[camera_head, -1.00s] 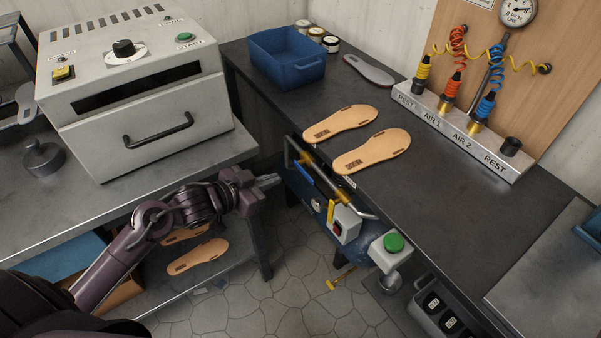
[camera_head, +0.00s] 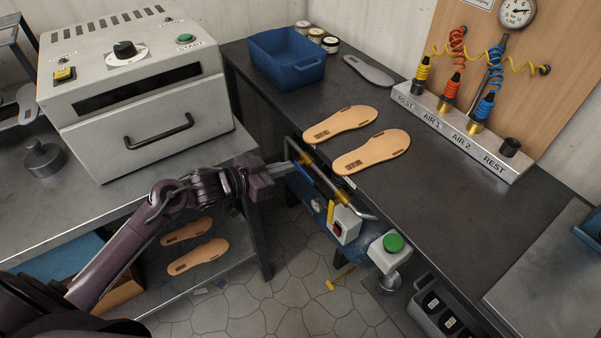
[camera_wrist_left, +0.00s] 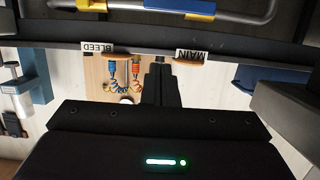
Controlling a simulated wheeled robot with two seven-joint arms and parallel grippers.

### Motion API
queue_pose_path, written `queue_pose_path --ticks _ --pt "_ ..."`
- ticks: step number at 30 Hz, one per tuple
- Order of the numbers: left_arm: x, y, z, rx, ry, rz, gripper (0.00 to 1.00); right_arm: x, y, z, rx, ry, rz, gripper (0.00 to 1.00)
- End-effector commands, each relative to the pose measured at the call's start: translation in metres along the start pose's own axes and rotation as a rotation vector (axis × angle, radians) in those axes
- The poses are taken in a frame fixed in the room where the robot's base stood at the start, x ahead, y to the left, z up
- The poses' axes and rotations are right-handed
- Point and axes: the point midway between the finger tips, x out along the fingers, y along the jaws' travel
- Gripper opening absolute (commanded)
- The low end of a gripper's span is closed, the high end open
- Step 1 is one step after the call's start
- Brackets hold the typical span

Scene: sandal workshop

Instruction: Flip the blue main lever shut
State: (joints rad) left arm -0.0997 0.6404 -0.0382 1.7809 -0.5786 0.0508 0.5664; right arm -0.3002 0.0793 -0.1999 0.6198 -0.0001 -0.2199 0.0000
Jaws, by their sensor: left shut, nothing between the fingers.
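The blue main lever (camera_head: 303,174) sits on a brass-yellow valve on the pipe of the blue compressor under the right bench. It lies roughly along the pipe. In the left wrist view the blue lever (camera_wrist_left: 165,6) shows at the top edge, partly cut off, above the upside-down MAIN label (camera_wrist_left: 190,56). My left gripper (camera_head: 288,167) is shut and empty, its fingertips close to the lever's left side. I cannot tell whether they touch it. The shut fingers also show in the left wrist view (camera_wrist_left: 160,75). My right gripper is out of view.
A yellow lever (camera_head: 331,211) hangs on the same pipe, to the right. The bench edge (camera_head: 300,145) overhangs the compressor. The left bench with the grey oven (camera_head: 155,125) stands beside my left arm. Open floor (camera_head: 280,280) lies below.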

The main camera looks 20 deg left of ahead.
Motion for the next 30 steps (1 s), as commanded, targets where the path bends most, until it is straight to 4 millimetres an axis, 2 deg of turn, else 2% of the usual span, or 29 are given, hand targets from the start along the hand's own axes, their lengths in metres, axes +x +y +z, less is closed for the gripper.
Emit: queue_pose_path --ticks 3,8,9,12,16,30 --pt "0.027 0.0 -0.003 -0.001 0.004 0.0 0.0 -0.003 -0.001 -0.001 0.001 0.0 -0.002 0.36" --pt "0.056 0.001 0.002 -0.001 0.0 0.002 0.0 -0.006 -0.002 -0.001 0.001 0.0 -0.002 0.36" --pt "0.056 0.0 0.012 -0.003 -0.005 0.001 0.0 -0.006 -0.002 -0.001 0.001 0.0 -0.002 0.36" --pt "0.059 0.0 0.024 -0.002 -0.002 0.0 0.0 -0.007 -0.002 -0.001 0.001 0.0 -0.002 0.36" --pt "0.061 0.001 0.035 -0.001 -0.001 0.001 0.0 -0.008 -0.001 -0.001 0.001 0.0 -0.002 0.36" --pt "0.062 0.0 0.039 0.004 0.0 0.0 0.0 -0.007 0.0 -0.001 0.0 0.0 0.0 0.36"
